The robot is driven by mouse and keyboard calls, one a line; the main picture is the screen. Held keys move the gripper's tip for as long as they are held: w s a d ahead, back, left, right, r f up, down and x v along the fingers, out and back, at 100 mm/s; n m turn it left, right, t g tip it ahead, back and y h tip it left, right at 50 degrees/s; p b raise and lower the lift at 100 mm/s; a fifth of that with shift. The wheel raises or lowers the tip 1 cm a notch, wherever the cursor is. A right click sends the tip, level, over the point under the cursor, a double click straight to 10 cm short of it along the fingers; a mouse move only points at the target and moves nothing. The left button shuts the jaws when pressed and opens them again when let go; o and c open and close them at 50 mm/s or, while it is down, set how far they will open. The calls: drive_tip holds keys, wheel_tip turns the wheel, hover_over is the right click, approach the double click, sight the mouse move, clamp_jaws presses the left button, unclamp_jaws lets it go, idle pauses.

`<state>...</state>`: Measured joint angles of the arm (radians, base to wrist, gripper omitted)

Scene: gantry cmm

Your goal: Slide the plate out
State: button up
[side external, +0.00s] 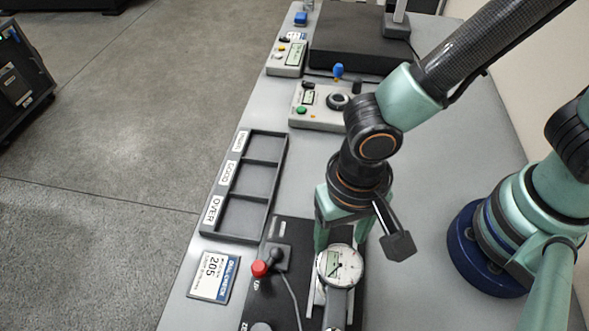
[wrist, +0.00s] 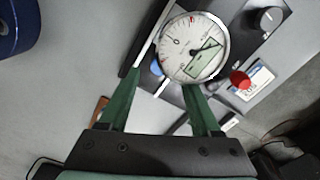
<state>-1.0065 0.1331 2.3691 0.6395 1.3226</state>
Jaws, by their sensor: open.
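The white-faced dial gauge (side external: 340,266) stands over a black base (side external: 262,300) at the front of the bench. The gauge also shows large in the wrist view (wrist: 195,48). A bright metal strip (side external: 317,297) lies on the base beside the gauge; I cannot tell whether it is the plate, and no other plate shows clearly. My gripper (wrist: 160,83) is open, with its green fingers apart and nothing seen held. A small blue part (wrist: 156,68) shows between the fingertips, partly hidden by the gauge. In the side view my gripper points down just behind the gauge.
A black three-compartment tray (side external: 262,182), labelled with OVER nearest, lies empty to the left. Control boxes (side external: 322,106) stand further back.

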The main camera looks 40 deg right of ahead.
drive_tip(key=shift+f, duration=1.65)
clamp_jaws()
